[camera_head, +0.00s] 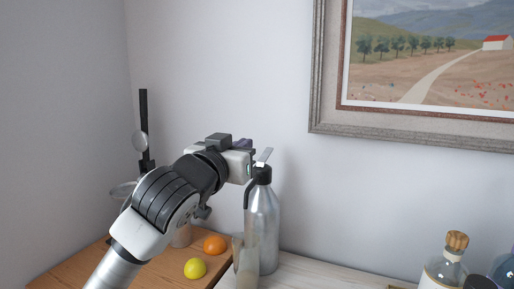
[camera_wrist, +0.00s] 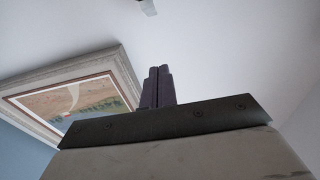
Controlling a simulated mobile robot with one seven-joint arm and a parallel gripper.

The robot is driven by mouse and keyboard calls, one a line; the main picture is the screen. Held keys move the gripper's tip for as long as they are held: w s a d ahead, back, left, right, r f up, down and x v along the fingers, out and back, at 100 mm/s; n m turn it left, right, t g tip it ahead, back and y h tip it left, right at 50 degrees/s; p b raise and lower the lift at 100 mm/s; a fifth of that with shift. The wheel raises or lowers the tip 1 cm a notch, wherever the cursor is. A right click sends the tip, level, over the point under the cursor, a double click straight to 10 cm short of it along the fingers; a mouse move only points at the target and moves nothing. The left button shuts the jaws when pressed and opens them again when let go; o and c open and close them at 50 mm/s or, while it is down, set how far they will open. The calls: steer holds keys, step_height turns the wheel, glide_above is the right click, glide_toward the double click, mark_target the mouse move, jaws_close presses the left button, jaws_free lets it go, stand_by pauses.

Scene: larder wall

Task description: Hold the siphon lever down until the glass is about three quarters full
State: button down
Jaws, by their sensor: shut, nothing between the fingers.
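The siphon (camera_head: 263,225) is a silvery metal bottle with a black head, standing upright right of my gripper. Its pale lever (camera_head: 264,156) slants upward from the head. A clear glass (camera_head: 246,265) stands in front of the bottle, below the spout; its fill level cannot be made out. My gripper (camera_head: 250,148) is beside the siphon head, close to the lever; contact cannot be told. In the wrist view its dark fingers (camera_wrist: 158,75) are together with nothing between them. A small pale piece at the top edge there may be the lever (camera_wrist: 148,7).
An orange (camera_head: 214,245) and a yellow fruit (camera_head: 195,268) lie on the wooden surface left of the glass. A corked bottle (camera_head: 446,265) stands at the right. A framed landscape (camera_head: 420,115) hangs on the wall behind. A dark upright stand (camera_head: 144,125) is at the left.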

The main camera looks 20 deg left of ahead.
steer(key=r+p, duration=0.1)
steer(key=p, duration=0.4)
glide_above(264, 157)
steer(key=s, duration=0.1)
steer(key=f, duration=0.3)
steer(key=shift+w+a+f, duration=0.1)
steer(key=shift+w, duration=0.25)
steer(key=shift+w+f+p, duration=0.1)
steer(key=shift+f+p, duration=0.2)
steer(key=shift+f, duration=0.25)
